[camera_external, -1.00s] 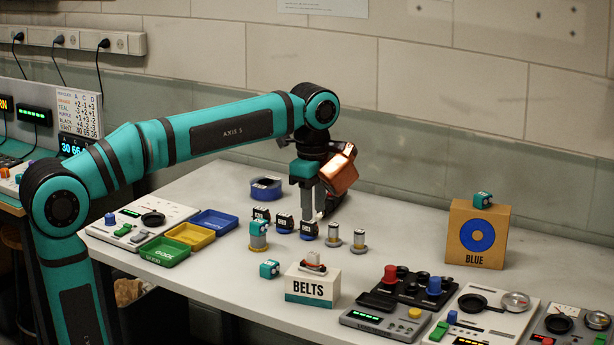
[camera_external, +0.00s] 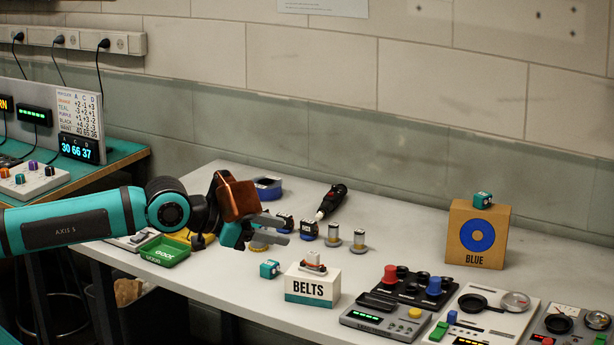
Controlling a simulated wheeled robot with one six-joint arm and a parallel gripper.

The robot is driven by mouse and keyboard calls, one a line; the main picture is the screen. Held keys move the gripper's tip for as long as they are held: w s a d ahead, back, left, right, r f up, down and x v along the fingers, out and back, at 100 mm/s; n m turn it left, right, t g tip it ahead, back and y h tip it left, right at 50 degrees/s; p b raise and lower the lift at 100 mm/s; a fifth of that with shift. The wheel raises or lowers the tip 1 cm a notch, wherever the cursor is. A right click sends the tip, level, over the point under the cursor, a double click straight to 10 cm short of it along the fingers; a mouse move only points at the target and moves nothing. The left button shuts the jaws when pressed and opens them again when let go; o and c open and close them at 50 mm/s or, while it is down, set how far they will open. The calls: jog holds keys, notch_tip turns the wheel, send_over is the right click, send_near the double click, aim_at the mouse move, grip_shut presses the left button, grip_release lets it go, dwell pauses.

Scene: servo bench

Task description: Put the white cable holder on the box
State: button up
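A small white piece with a reddish base (camera_external: 313,262) sits on top of the white-and-teal BELTS box (camera_external: 311,289). It may be the white cable holder, but it is too small to be sure. The brown BLUE box (camera_external: 476,233) stands further right with a small teal block (camera_external: 482,200) on top. My gripper (camera_external: 284,231) is left of the BELTS box and higher in the picture, its fingers pointing right. The two fingers look apart with nothing visible between them. My gripper hides part of a yellow-based stand (camera_external: 258,246).
A black tool with a white tip (camera_external: 331,201), a blue ring (camera_external: 268,187), dark-blue servos (camera_external: 307,230) and small metal posts (camera_external: 359,240) are near my gripper. A teal block (camera_external: 270,269) lies left of the BELTS box. Control panels (camera_external: 388,316) crowd the front right.

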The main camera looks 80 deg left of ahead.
jog(key=s+d+n+t+h, duration=0.1)
jog(key=s+d+n+t, duration=0.1)
jog(key=s, duration=0.3)
jog(key=shift+s+d+r+t, duration=0.15)
jog(key=shift+s+d+t, duration=0.25)
jog(key=shift+t, duration=0.4)
dwell(0.4)
